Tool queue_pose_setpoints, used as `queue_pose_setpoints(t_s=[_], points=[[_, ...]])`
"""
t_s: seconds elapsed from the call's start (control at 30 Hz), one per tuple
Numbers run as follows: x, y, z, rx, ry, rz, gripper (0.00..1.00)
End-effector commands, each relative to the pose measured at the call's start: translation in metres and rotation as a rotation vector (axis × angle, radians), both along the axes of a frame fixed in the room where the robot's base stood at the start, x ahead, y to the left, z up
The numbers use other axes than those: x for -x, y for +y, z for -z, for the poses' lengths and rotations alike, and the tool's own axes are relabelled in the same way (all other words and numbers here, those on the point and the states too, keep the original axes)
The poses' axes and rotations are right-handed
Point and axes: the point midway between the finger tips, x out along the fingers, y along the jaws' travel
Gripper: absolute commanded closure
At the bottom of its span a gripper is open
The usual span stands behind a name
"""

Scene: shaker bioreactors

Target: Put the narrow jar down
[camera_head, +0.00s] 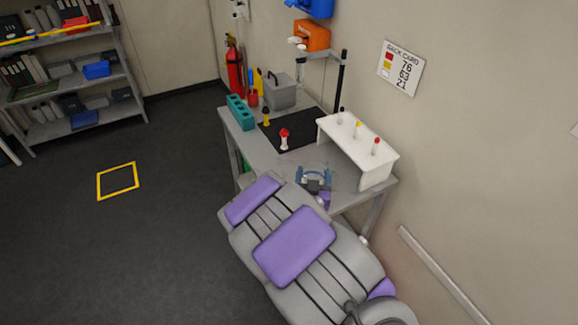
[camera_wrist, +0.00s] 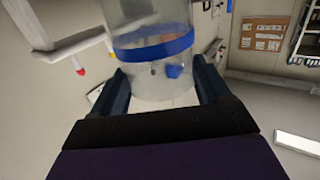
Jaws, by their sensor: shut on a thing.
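A clear jar with a blue band (camera_wrist: 155,48) stands between the two dark fingers of my gripper (camera_wrist: 163,90) in the wrist view, and the fingers are shut on it. Its top end runs out of the picture. In the head view my gripper (camera_head: 315,184) is over the near end of the grey table (camera_head: 262,152), with the see-through jar (camera_head: 318,172) at it. The jar's outline is faint there, and I cannot tell whether its base touches the table.
A white rack (camera_head: 350,152) with several coloured-top items stands right of my gripper. A black mat (camera_head: 290,130) holds a red-topped item (camera_head: 284,139) and a yellow one (camera_head: 266,117). A teal block (camera_head: 240,112) and a grey box (camera_head: 280,92) stand at the far end.

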Motion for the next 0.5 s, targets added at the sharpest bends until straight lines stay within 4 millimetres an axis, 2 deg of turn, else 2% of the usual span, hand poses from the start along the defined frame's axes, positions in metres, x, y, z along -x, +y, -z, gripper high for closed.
queue_pose_setpoints(t_s=[0.5], points=[[-0.069, 0.057, 0.01, 0.006, -0.004, -0.001, 0.82]])
